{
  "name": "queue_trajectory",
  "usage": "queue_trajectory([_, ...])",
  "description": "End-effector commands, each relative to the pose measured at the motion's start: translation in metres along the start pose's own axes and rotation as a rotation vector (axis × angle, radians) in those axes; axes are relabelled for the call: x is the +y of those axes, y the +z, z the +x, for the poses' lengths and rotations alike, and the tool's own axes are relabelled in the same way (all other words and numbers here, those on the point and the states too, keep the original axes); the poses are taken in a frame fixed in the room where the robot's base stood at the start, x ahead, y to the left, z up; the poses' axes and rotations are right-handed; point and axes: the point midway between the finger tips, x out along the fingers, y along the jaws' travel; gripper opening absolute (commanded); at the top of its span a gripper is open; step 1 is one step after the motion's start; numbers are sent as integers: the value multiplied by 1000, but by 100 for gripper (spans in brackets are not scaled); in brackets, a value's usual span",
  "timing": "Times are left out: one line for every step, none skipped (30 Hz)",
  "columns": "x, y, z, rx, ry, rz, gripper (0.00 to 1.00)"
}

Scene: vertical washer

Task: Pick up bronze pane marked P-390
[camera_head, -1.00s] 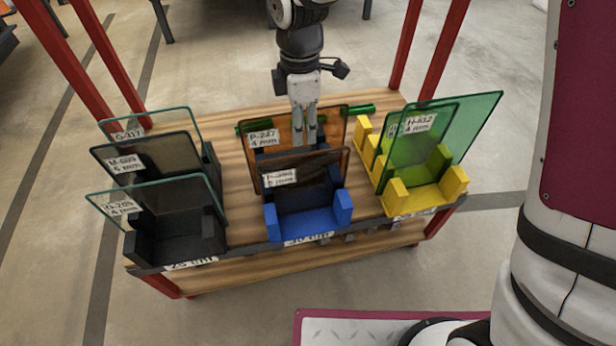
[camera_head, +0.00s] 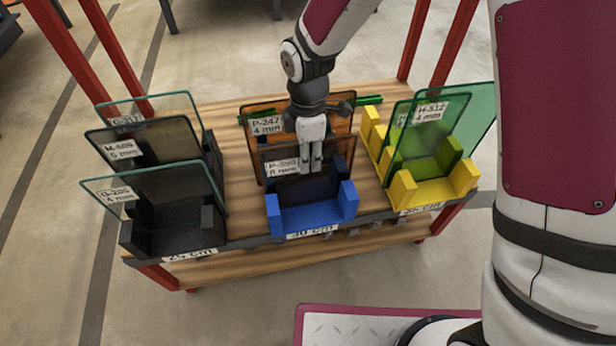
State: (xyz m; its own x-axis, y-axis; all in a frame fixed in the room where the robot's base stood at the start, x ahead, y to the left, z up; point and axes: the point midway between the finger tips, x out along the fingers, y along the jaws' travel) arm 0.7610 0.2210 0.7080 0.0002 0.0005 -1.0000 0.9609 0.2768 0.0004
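The bronze pane marked P-390 (camera_head: 338,162) stands upright in the front of the blue rack (camera_head: 312,217), in the middle of the cart. Its white label is at its upper left, and the lower part is behind the rack's posts. My gripper (camera_head: 311,170) points down at the pane's upper middle, overlapping it in the picture. Its two finger parts look close together with a narrow gap. I cannot tell whether they touch the pane or straddle its top edge.
An orange pane marked P-247 (camera_head: 258,112) stands just behind. Dark and clear panes (camera_head: 152,190) in a black rack (camera_head: 176,238) are at left. Green-tinted panes (camera_head: 462,112) in a yellow rack (camera_head: 430,192) are at right. Red cart posts (camera_head: 410,40) rise at the back.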

Motion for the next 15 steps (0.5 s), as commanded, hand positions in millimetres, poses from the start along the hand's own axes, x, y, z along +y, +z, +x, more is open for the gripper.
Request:
queue_trajectory([0, 0, 0, 0, 0, 0, 30])
queue_trajectory([0, 0, 0, 0, 0, 0, 30])
queue_trajectory([0, 0, 0, 0, 0, 0, 30])
queue_trajectory([0, 0, 0, 0, 0, 0, 30])
queue_trajectory([0, 0, 0, 0, 0, 0, 30])
queue_trajectory([0, 0, 0, 0, 0, 0, 25])
queue_trajectory([0, 0, 0, 0, 0, 0, 19])
queue_trajectory([0, 0, 0, 0, 0, 0, 12])
queue_trajectory([0, 0, 0, 0, 0, 0, 3])
queue_trajectory([0, 0, 0, 0, 0, 0, 0])
queue_trajectory([0, 0, 0, 0, 0, 0, 0])
queue_trajectory([0, 0, 0, 0, 0, 1, 0])
queue_trajectory([0, 0, 0, 0, 0, 1, 0])
queue_trajectory([0, 0, 0, 0, 0, 1, 0])
queue_trajectory([0, 0, 0, 0, 0, 1, 0])
